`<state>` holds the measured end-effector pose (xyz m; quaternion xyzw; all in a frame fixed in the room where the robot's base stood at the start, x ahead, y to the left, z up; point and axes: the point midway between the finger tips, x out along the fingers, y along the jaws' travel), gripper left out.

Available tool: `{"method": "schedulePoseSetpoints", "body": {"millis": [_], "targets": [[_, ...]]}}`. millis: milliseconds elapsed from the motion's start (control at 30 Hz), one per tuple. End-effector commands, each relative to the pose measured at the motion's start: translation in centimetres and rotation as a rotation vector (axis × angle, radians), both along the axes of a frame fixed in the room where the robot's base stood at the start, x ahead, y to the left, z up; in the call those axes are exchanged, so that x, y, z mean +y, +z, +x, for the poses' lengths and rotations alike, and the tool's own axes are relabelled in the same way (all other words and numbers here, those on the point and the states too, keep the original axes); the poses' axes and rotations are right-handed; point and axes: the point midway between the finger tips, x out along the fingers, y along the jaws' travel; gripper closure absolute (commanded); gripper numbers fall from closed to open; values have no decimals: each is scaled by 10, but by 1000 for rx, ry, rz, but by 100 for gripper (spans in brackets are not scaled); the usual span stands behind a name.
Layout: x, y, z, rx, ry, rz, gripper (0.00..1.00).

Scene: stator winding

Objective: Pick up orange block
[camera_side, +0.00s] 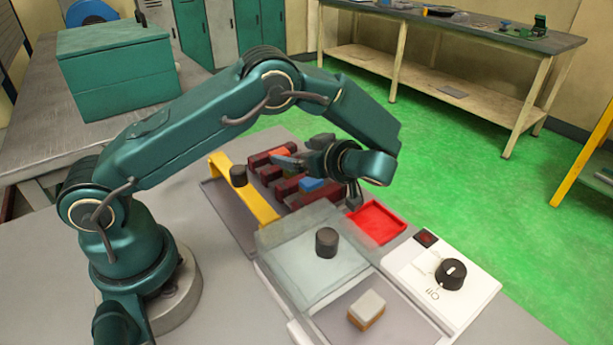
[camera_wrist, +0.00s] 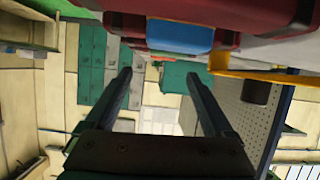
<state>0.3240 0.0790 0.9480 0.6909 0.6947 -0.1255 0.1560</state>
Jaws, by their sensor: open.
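An orange block (camera_side: 279,153) sits among dark red holders (camera_side: 261,160) in the side view, partly hidden by my gripper's dark finger. A blue block (camera_side: 311,184) lies nearer in the same group; it also shows at the top of the wrist view (camera_wrist: 180,37) between dark red parts (camera_wrist: 125,24). My gripper (camera_wrist: 158,78) is open, with two dark parallel fingers apart and nothing between them. In the side view it is tilted sideways above the holders. The orange block is not clearly seen in the wrist view.
A yellow bracket (camera_side: 243,190) with a dark knob stands left of the holders. A glass-like lid (camera_side: 312,256) with a black knob, a red tray (camera_side: 377,222), a white control box (camera_side: 443,278) and a tan-grey block (camera_side: 366,309) are nearer. Bare table lies in front left.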

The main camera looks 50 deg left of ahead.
Motion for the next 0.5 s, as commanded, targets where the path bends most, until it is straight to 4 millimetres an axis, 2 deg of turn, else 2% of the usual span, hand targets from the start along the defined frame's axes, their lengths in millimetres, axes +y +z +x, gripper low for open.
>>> {"method": "schedulePoseSetpoints", "body": {"millis": [167,500], "targets": [[2,-14,-4,43,-11,11,12],[38,-29,-5,43,-10,9,12]]}}
